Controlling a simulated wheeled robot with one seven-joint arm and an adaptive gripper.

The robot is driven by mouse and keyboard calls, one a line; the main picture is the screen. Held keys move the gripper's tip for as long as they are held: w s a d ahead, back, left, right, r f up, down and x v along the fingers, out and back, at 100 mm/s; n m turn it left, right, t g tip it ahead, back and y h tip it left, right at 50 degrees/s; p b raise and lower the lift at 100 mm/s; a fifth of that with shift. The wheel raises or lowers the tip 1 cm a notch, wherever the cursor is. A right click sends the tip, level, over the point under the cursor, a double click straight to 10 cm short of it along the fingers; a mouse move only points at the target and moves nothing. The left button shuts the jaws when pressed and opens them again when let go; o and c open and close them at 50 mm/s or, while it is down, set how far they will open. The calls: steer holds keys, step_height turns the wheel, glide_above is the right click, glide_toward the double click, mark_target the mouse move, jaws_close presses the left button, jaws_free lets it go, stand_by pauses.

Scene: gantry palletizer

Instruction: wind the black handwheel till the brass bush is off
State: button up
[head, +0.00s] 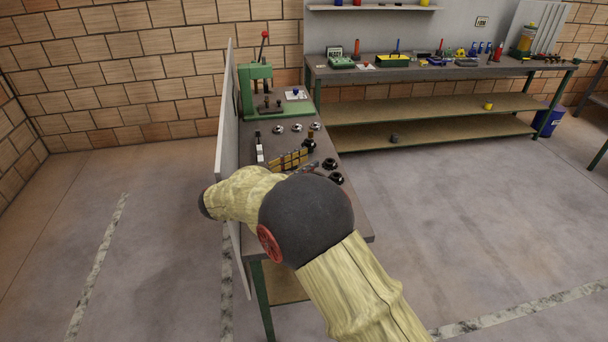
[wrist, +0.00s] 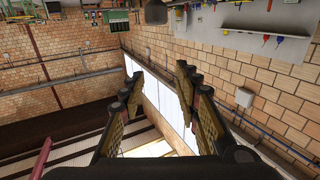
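I cannot make out the black handwheel or the brass bush for certain in either view. Two round black parts, an upper one (head: 329,163) and a lower one (head: 336,178), sit on the near bench (head: 352,205) beside my arm, but they are too small to name. A green press-like frame (head: 255,90) with a red-knobbed lever stands at the bench's far end. My arm covers the bench's near part in the head view. My gripper (wrist: 161,77) shows in the wrist view with its fingers apart and nothing between them. It faces brick walls, away from the bench top.
A tall pale panel (head: 229,150) stands along the bench's left side. Yellow blocks (head: 288,160) and small silver parts (head: 297,127) lie on the bench. A long back bench (head: 430,72) holds several tools. A blue bin (head: 547,121) stands right. The floor right of my arm is clear.

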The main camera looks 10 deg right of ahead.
steer(key=shift+r, duration=1.55)
